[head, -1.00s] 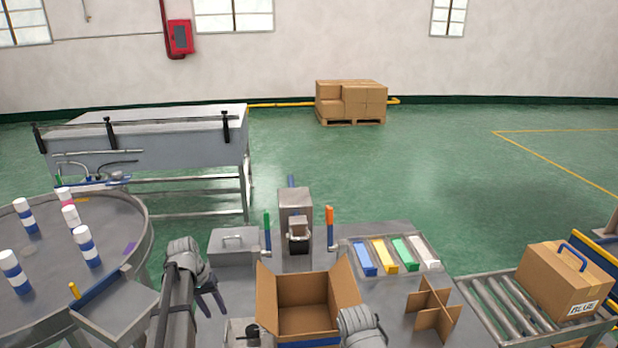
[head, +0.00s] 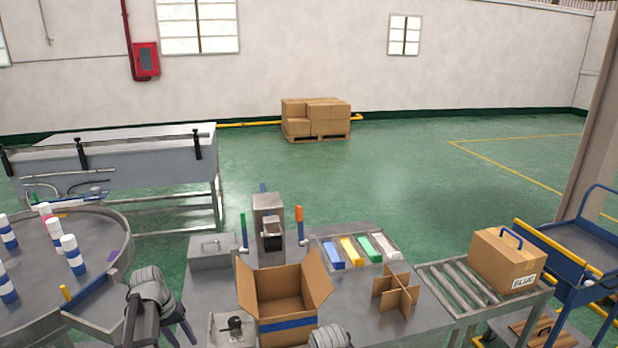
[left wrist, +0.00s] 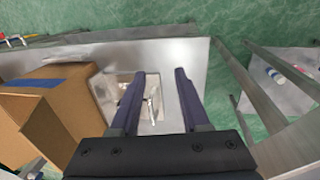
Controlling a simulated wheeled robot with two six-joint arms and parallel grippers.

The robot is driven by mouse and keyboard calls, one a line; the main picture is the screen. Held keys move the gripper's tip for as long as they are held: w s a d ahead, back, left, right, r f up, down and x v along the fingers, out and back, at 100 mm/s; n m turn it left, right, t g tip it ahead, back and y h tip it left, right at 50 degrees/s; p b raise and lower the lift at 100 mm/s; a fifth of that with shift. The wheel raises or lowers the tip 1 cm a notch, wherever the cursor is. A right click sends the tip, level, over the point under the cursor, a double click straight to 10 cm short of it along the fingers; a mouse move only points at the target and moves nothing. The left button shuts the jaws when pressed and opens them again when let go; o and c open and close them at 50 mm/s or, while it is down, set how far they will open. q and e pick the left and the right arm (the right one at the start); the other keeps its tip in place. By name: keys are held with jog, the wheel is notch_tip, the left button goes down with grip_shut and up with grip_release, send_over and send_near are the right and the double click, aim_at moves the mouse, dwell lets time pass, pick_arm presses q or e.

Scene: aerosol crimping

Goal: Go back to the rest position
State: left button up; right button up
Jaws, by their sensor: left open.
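My left gripper (head: 180,332) is at the lower left of the head view, left of the open cardboard box (head: 284,291). In the left wrist view its two dark fingers (left wrist: 158,72) stand apart with nothing between them, above the table's edge. A metal fixture (left wrist: 150,98) shows below and between the fingers, and the open box (left wrist: 58,105) is to their left. Part of my right arm shows at the bottom edge of the head view, in front of the box; its gripper is out of view.
A round table (head: 100,222) with several blue-and-white cans stands at left. The bench holds a crimping machine (head: 268,225), a tray of coloured blocks (head: 318,245) and a cardboard divider (head: 396,292). A closed box labelled BLUE (head: 505,262) sits on the roller conveyor (head: 440,283) at right.

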pick_arm(q)
jog(key=s+d+m+y, duration=0.1)
jog(key=s+d+m, duration=0.1)
jog(key=s+d, duration=0.4)
jog(key=s+d+m+y, duration=0.1)
jog(key=s+d, duration=0.5)
jog(key=d, duration=0.7)
jog(key=s+d+m+y, duration=0.1)
jog(key=s+d+m, duration=0.2)
jog(key=s+d, duration=0.3)
jog(key=d, duration=0.3)
jog(key=shift+d+f+m+g, duration=0.2)
jog(key=shift+m+g, duration=0.1)
jog(key=shift+g, duration=0.1)
dwell(0.5)
